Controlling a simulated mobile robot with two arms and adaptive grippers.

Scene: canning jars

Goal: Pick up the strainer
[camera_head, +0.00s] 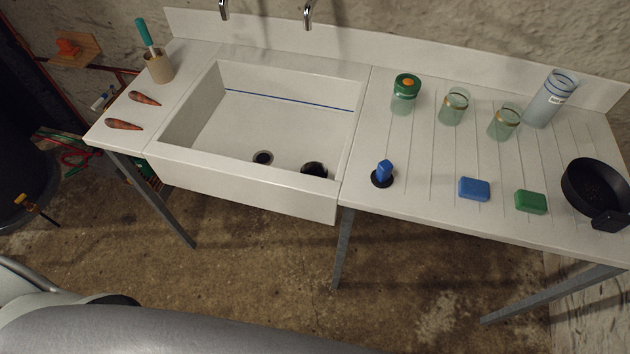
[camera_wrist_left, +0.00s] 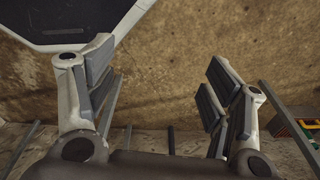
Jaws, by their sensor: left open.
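The strainer is most likely the black round pan-shaped vessel (camera_head: 592,186) at the far right of the worktop in the head view. It stands upright near the right end, with a dark block-like handle toward the front edge. Small specks show on its dark floor. My left gripper (camera_wrist_left: 162,85) shows in the left wrist view, open and empty, with bare floor beyond its fingers. The strainer does not show in that view. Neither gripper shows in the head view.
The worktop (camera_head: 412,200) holds a green-lidded jar (camera_head: 405,94), two open jars (camera_head: 454,107) (camera_head: 503,123), a clear cylinder (camera_head: 550,98), a blue sponge (camera_head: 474,189), a green sponge (camera_head: 530,202) and a blue-handled stopper (camera_head: 383,174). A white sink (camera_head: 270,130) is left. Floor in front is open.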

